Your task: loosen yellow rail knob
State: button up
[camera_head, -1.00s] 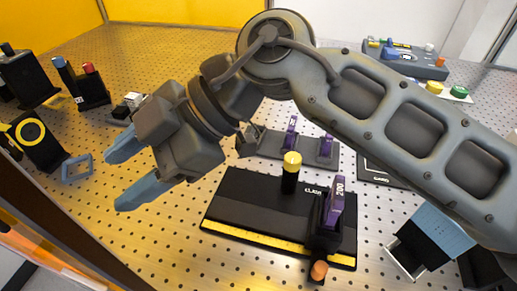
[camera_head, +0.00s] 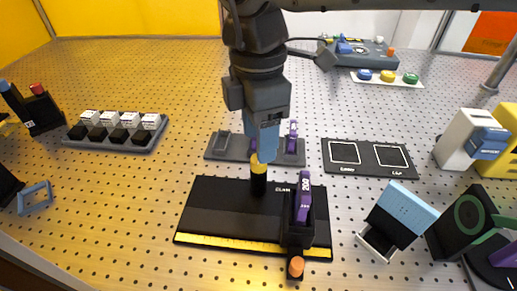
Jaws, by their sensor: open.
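The yellow rail knob (camera_head: 258,164) tops a short black post on a black base plate (camera_head: 215,212) with a yellow front strip. My gripper (camera_head: 264,155) points straight down at the knob, its blue fingers just above or around the knob's top. The fingers overlap in this view, so contact with the knob cannot be told. A purple part marked 200 (camera_head: 303,200) stands in a black holder at the plate's right, with an orange knob (camera_head: 296,266) at its front.
Behind the plate is a grey rack (camera_head: 218,147) with purple parts. A black two-square tray (camera_head: 368,172) lies to the right, a rack of white-topped blocks (camera_head: 118,146) to the left. A blue-topped box (camera_head: 405,210) stands right of the plate. Perforated table is clear between them.

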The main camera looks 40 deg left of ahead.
aim_at(257, 168)
jog(key=shift+f+p, duration=0.35)
jog(key=shift+f, duration=1.9)
jog(key=c, duration=1.1)
